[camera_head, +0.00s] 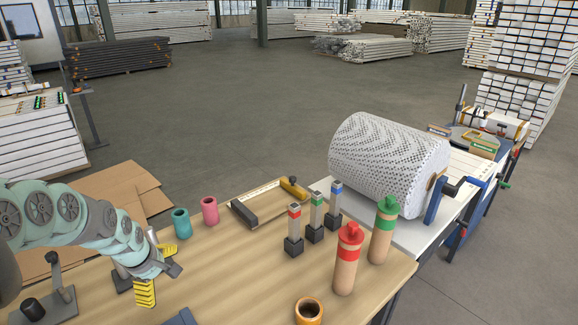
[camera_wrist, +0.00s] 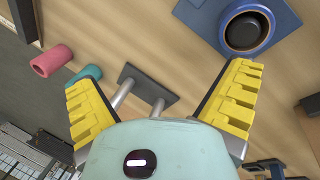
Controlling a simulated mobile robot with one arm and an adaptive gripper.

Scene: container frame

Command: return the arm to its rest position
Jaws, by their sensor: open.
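My gripper (camera_head: 156,272) hangs at the end of my pale green arm, over the left part of the wooden table (camera_head: 225,275). Its two yellow ribbed fingers are spread wide. In the wrist view my gripper (camera_wrist: 160,82) is open with nothing between the fingers. A dark bracket with two grey posts (camera_wrist: 148,84) shows below, between the fingers. I cannot tell its exact distance from them.
A teal cup (camera_head: 181,223) and a pink cup (camera_head: 210,211) stand right of the arm. Red (camera_head: 346,262) and green-topped (camera_head: 383,232) bottles stand further right. A blue square base (camera_wrist: 212,22) lies near one finger. A large patterned roll (camera_head: 385,165) is at the right.

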